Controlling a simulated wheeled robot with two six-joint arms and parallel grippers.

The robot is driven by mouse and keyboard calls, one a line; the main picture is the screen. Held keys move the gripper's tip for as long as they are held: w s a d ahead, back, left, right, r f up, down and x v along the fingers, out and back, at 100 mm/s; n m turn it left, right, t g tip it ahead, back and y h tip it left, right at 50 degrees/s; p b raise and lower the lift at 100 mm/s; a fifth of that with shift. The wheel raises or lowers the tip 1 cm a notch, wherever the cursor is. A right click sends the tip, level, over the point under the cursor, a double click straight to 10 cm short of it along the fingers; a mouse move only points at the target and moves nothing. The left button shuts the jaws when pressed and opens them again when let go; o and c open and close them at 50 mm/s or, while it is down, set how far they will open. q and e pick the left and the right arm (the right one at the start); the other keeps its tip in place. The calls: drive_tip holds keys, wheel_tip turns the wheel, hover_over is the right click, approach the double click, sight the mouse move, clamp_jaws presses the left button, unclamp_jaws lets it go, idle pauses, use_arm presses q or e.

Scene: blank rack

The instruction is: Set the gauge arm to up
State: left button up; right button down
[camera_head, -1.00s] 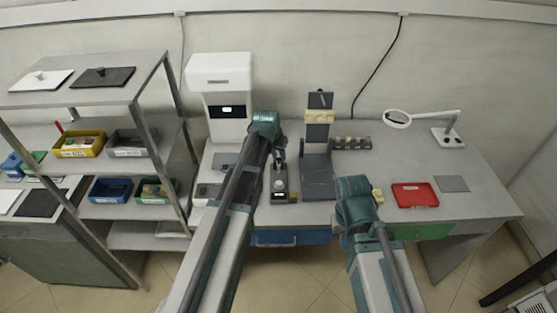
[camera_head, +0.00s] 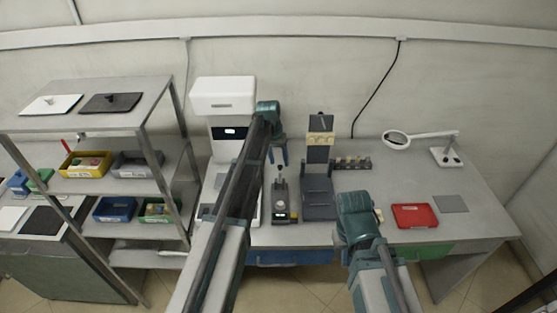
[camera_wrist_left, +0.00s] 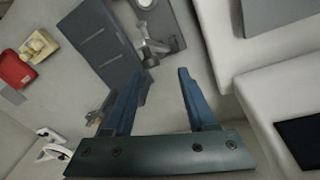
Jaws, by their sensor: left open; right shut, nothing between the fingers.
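The gauge, a small dark device (camera_head: 281,206) with a pale round part and a short upright post, stands near the front of the bench. Its grey metal arm (camera_wrist_left: 155,46) shows in the left wrist view beyond my fingers; its exact setting is hard to tell. My left gripper (camera_head: 278,155) is open and empty, above and just behind the device. Its two blue fingers (camera_wrist_left: 164,78) point toward the device, apart from it. My right gripper (camera_head: 356,220) is at the bench front, right of the grey stand; its fingers are hidden beneath the wrist.
A grey upright stand (camera_head: 319,205) with a yellowish block is close right of the gauge. A white machine (camera_head: 222,100) stands behind left. A red tray (camera_head: 414,215), a magnifier lamp (camera_head: 396,139) and a shelf rack (camera_head: 150,160) flank the area.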

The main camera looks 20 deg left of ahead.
drive_tip(key=shift+r, duration=0.15)
wheel_tip(320, 180, up, 13)
drive_tip(key=p, duration=1.3)
drive_tip(key=shift+r+p, duration=0.15)
drive_tip(key=shift+p, duration=0.15)
